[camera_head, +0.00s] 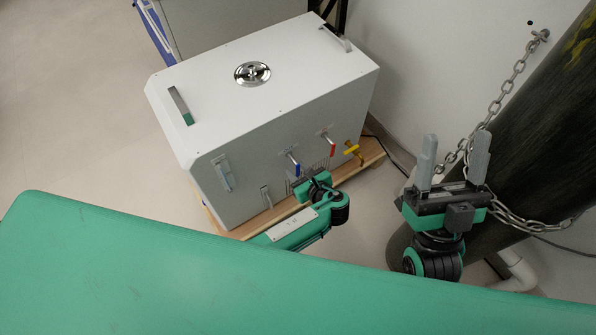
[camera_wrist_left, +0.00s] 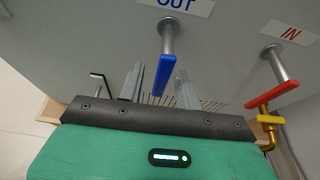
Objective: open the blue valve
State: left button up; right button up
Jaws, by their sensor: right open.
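The blue valve (camera_head: 293,164) is on the front face of the white distiller box (camera_head: 270,85). In the left wrist view its blue lever (camera_wrist_left: 165,72) hangs down from a metal stem under an "OUT" label. My left gripper (camera_head: 302,172) is at that face, just below the valve. In the left wrist view its two fingers (camera_wrist_left: 158,88) are apart, with the lever's lower end appearing between them; contact cannot be told. My right gripper (camera_head: 453,160) is open and empty, fingers up, off to the right of the box.
A red lever (camera_head: 328,143) under an "IN" label and a yellow-handled brass tap (camera_head: 351,149) sit right of the blue valve. The box stands on a wooden base (camera_head: 371,155). A dark cylinder (camera_head: 520,130) with a chain (camera_head: 508,85) stands near my right gripper.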

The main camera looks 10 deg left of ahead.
pick_arm(q)
grip_shut()
